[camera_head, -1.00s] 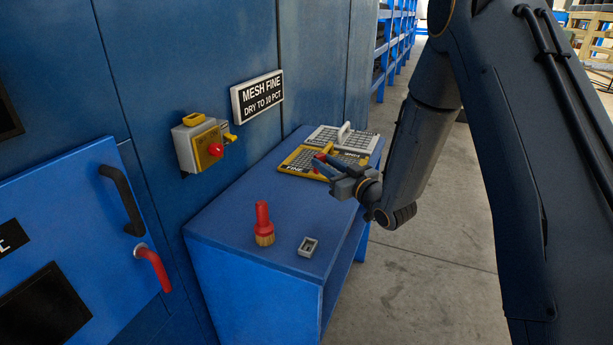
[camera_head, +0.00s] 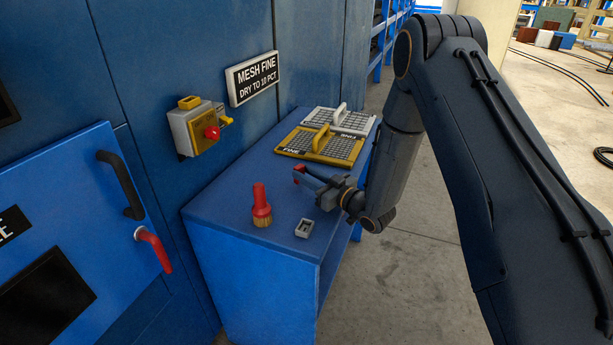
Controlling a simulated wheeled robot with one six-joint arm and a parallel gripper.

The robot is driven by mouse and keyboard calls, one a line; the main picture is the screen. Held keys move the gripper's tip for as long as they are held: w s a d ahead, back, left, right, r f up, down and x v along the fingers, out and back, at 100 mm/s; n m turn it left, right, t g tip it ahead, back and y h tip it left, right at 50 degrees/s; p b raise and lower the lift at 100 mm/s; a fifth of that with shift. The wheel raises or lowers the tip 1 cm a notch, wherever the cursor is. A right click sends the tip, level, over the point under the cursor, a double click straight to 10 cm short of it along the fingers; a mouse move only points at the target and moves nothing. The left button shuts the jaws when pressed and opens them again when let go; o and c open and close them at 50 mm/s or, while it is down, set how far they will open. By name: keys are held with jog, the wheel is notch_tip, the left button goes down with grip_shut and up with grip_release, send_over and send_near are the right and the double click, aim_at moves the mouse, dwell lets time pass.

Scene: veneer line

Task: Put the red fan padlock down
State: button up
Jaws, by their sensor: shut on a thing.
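My gripper (camera_head: 306,178) is over the blue bench (camera_head: 220,215), between the brush and the yellow mesh screen. It is shut on the red padlock (camera_head: 299,170), of which only a small red part shows at the fingertips. The fingers hide the rest of the padlock. I cannot tell whether it touches the bench top.
A red-handled brush (camera_head: 261,205) stands on the bench, with a small grey holder (camera_head: 304,228) near the front edge. Yellow (camera_head: 345,148) and white (camera_head: 345,121) mesh screens lie behind. A switch box (camera_head: 197,130) with a red knob is on the wall. Clear bench top lies left of my gripper.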

jog(key=shift+f, duration=0.5)
jog(key=shift+f, duration=0.15)
jog(key=o, duration=1.1)
